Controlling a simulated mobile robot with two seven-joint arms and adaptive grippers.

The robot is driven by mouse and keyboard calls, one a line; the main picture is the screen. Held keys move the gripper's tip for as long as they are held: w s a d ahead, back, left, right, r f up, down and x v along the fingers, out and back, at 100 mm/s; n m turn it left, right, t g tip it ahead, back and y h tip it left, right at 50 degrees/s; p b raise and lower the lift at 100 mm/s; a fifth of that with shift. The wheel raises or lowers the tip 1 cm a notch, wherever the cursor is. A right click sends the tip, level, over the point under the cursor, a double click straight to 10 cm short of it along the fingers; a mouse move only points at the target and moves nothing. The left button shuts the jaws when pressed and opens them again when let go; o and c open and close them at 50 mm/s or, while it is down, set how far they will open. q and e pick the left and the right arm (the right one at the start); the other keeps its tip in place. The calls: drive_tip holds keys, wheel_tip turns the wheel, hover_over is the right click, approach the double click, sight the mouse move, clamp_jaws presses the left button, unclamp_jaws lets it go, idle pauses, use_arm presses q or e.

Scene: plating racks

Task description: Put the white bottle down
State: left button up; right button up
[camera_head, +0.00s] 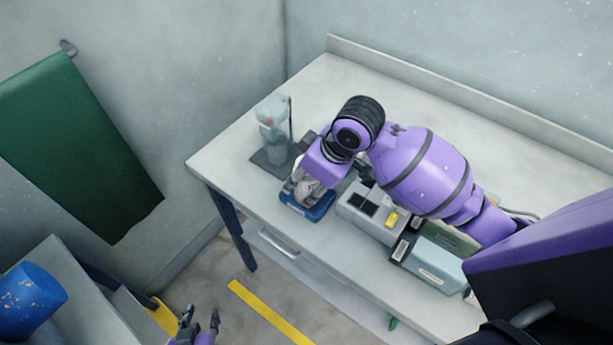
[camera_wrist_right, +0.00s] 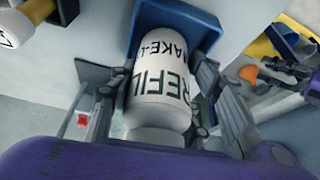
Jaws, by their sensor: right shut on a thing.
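The white bottle (camera_wrist_right: 160,90) with dark "REFILL" and "MAKE-U" lettering lies between the fingers of my right gripper (camera_wrist_right: 165,105) in the right wrist view. The fingers are shut on its sides. A small blue tray (camera_wrist_right: 212,38) is just beyond the bottle's far end; whether they touch is unclear. In the head view my right gripper (camera_head: 307,183) is low over the front of the blue tray (camera_head: 305,210), and the bottle is mostly hidden by it. My left gripper (camera_head: 200,322) is open and empty at the bottom, away from the bench.
A clear vessel (camera_head: 271,122) on a dark stand stands left of the right gripper. A grey device (camera_head: 365,212) and a teal box (camera_head: 437,267) are to the right, under my arm. The bench (camera_head: 225,162) is bare at its left corner. A blue bin (camera_head: 30,297) is at lower left.

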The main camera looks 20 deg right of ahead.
drive_tip(key=shift+s+r, duration=0.1)
drive_tip(key=shift+s, duration=0.15)
drive_tip(key=o, duration=1.4)
drive_tip(key=shift+w+f, duration=0.2)
drive_tip(key=shift+f, duration=0.05)
drive_tip(key=shift+s, duration=0.1)
drive_tip(key=shift+r, duration=0.2)
drive_tip(key=v, duration=1.2)
drive_tip(key=shift+a, duration=0.1)
